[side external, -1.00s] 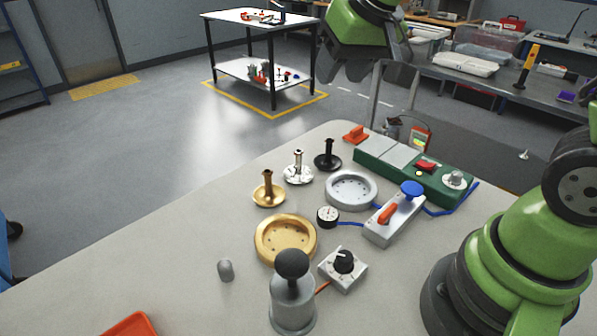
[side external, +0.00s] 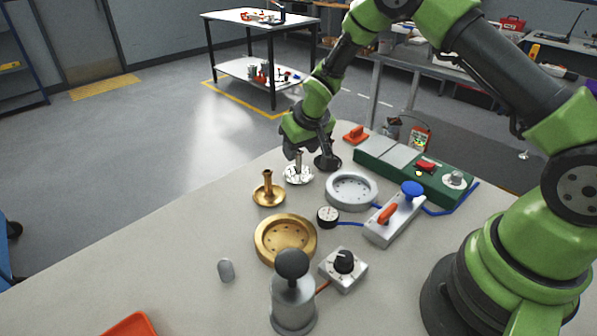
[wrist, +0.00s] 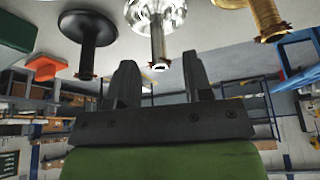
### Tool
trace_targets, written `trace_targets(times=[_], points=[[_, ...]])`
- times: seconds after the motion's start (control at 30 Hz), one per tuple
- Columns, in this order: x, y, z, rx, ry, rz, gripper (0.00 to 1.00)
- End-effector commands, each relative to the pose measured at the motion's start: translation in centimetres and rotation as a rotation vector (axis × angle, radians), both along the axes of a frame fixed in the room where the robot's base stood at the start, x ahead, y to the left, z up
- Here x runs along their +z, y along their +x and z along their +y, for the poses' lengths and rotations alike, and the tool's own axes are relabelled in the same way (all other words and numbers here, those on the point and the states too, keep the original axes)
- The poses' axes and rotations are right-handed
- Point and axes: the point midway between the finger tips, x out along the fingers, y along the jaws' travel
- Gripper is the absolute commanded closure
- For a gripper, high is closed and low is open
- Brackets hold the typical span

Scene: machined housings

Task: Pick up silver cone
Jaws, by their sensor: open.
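The silver cone (side external: 298,177) is a shiny flared base with a slim upright stem, standing on the table. My gripper (side external: 308,157) is open at it, with the fingers around the height of the stem and partly covering it. In the wrist view the cone (wrist: 158,22) points its stem end toward the space between my two open fingers (wrist: 160,62). The stem end appears between the fingertips, and whether a finger touches it I cannot tell. Nothing is held.
A black cone (side external: 328,163) stands close on the right of the silver one, beside a finger. A brass cone (side external: 268,195) stands to the left. A silver ring (side external: 351,188), a brass ring (side external: 285,240) and a green control box (side external: 440,187) are nearby.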

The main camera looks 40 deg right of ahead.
Motion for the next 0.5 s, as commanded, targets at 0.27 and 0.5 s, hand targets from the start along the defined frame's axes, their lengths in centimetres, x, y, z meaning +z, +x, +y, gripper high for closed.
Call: trace_targets(times=[0.27,0.5], points=[[-3.8,1.1,-0.3,-0.001,0.001,0.001,0.54],[-4.7,1.5,-0.3,-0.001,0.001,-0.001,0.54]])
